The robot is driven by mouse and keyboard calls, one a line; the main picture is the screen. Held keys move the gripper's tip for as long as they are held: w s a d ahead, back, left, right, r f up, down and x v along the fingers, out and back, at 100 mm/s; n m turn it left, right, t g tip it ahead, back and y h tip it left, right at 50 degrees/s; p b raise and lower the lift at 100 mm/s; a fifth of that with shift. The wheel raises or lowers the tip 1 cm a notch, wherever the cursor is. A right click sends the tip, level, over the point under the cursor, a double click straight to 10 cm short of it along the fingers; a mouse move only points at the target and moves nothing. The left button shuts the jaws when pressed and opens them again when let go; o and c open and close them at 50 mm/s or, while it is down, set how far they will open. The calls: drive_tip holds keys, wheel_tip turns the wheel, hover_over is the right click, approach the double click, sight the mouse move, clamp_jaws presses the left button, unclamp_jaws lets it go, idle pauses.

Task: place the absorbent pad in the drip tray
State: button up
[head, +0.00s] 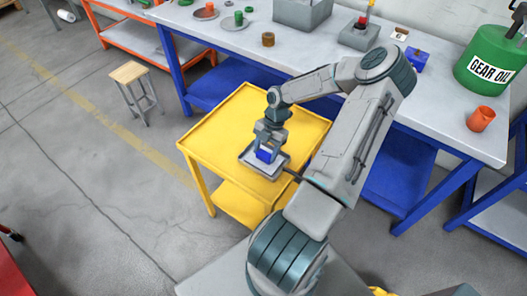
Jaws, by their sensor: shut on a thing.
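The drip tray (265,174) is a shallow grey tray on the top of the yellow cart. My gripper (265,148) points down over the tray and is shut on a small blue thing, taken to be the absorbent pad (264,156). The blue pad is within the tray's outline in the head view. Whether it touches the tray floor is too small to tell. My gripper hides part of the pad and the tray's far side.
The yellow cart top (222,125) is otherwise clear. Behind it runs a grey workbench (350,75) with blue legs, holding plates, a brown cup (268,39), an orange cup (481,118) and a green gear oil can (490,60). A stool (129,73) stands at left.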

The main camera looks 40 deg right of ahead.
drive_tip(key=shift+f, duration=0.1)
drive_tip(key=o, duration=0.9)
drive_tip(key=v, duration=1.1)
wheel_tip(320, 180, up, 6)
drive_tip(key=m+g+h, duration=0.2)
drive_tip(key=m+h, duration=0.1)
drive_tip(key=m, duration=0.1)
hover_over(257, 163)
drive_tip(key=s+a+r+m+t, duration=0.2)
drive_tip(key=s+a+r+m, duration=0.2)
drive_tip(key=a+r+m, duration=0.1)
drive_tip(key=s+a+r+m+t+h, duration=0.1)
drive_tip(key=s+a+r+m+t, duration=0.1)
drive_tip(key=s+a+r+m, duration=0.2)
drive_tip(key=s+a+r+m+t, duration=0.2)
drive_tip(key=s+a+r+m, duration=0.3)
drive_tip(key=a+m, duration=0.3)
drive_tip(key=shift+a+r+m+b, duration=0.35)
drive_tip(key=shift+a+r, duration=0.2)
drive_tip(key=shift+r, duration=0.3)
